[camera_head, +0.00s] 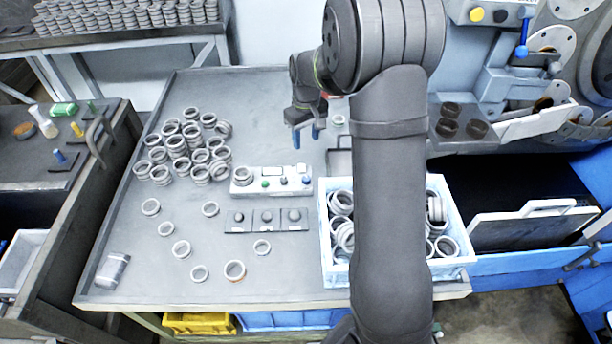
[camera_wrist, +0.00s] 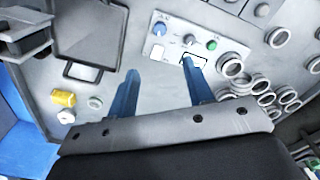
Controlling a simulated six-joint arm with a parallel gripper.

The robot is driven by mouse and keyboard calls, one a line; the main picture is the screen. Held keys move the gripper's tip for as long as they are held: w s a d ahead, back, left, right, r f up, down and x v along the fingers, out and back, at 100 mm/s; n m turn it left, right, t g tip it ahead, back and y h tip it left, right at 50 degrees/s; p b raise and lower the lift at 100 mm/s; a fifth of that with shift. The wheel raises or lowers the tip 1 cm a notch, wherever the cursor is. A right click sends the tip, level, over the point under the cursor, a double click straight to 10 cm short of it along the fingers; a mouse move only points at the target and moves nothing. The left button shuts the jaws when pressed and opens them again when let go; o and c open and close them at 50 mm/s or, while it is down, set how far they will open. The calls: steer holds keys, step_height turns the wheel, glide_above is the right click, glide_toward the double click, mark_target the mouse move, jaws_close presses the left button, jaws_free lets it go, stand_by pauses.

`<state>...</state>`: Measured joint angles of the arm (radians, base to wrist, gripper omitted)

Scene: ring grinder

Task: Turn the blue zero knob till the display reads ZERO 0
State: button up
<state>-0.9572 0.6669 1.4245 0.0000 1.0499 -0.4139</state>
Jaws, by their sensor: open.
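The gauge box (camera_head: 256,187) is a light panel in the middle of the table, left of the blue-white crate. Its blue zero knob (camera_head: 306,180) is at the right end; in the wrist view the blue knob (camera_wrist: 160,29) is near the top, beside a grey knob (camera_wrist: 190,40) and a green button (camera_wrist: 212,45). The display (camera_head: 273,174) is too small to read, and a finger partly covers it in the wrist view. My gripper (camera_head: 306,136) is open and empty, with blue fingers, above the table behind the box. The fingers are wide apart in the wrist view (camera_wrist: 162,84).
Many grey rings (camera_head: 180,150) are piled left of the box, with loose ones in front. A dark plate with three small knobs (camera_head: 267,228) lies just in front of it. The crate (camera_head: 340,278) full of rings stands at right. A yellow part (camera_wrist: 63,98) shows in the wrist view.

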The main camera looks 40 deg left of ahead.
mark_target(306, 178)
step_height(306, 178, down, 17)
stand_by(0.4)
steer(key=c, duration=1)
